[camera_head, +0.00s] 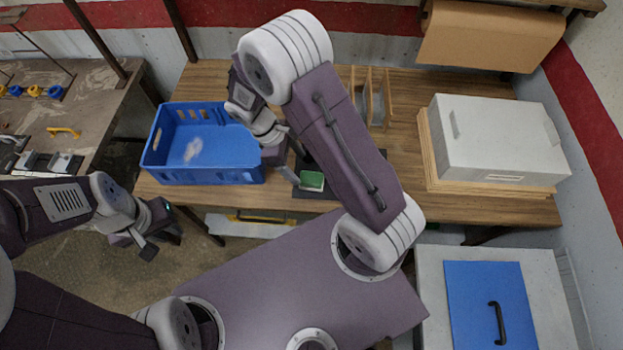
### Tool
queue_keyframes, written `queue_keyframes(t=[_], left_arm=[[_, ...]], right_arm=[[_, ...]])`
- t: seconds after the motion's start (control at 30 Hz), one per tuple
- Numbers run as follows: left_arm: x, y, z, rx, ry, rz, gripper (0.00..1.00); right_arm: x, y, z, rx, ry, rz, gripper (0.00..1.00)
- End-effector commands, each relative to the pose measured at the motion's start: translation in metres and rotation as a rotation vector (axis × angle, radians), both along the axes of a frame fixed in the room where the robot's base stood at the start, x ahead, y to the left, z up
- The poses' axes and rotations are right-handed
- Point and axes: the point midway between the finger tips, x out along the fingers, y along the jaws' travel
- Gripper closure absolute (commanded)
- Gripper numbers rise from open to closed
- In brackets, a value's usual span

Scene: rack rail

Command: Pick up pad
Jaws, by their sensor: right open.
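A small green pad (312,181) with a pale edge lies over a dark mat or tray (325,192) near the table's front edge, right of the blue crate. My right gripper (298,174) is open and reaches down just beside the green pad. Its arm covers part of the area around the pad, and I cannot tell whether the fingers touch it. My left gripper (136,246) hangs at the left over the floor, in front of the blue crate and away from the pad. Its finger opening is too unclear to judge.
A blue crate (205,178) stands on the wooden table (405,95) at the left. Upright wooden dividers (377,98) stand behind my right arm. A large white box (495,140) fills the right end. A grey cabinet (430,290) with a blue panel stands at the lower right.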

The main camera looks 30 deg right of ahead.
Motion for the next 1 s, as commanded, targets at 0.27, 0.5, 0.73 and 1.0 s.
queue_keyframes(t=[0.27,0.5,0.73,1.0], left_arm=[[0.0,0.0,0.005,0.0,0.0,0.0,0.78],[0.0,0.0,0.011,0.0,0.0,0.0,0.78],[0.0,0.0,0.013,0.0,0.0,0.0,0.78],[0.0,0.0,0.013,0.0,0.0,0.0,0.78]], right_arm=[[-0.009,-0.013,-0.032,-0.001,0.001,-0.005,0.29],[-0.016,-0.022,-0.047,0.0,0.005,-0.007,0.29],[-0.022,-0.034,-0.079,0.001,0.0,-0.006,0.29],[-0.022,-0.034,-0.081,0.002,-0.003,-0.006,0.4]])
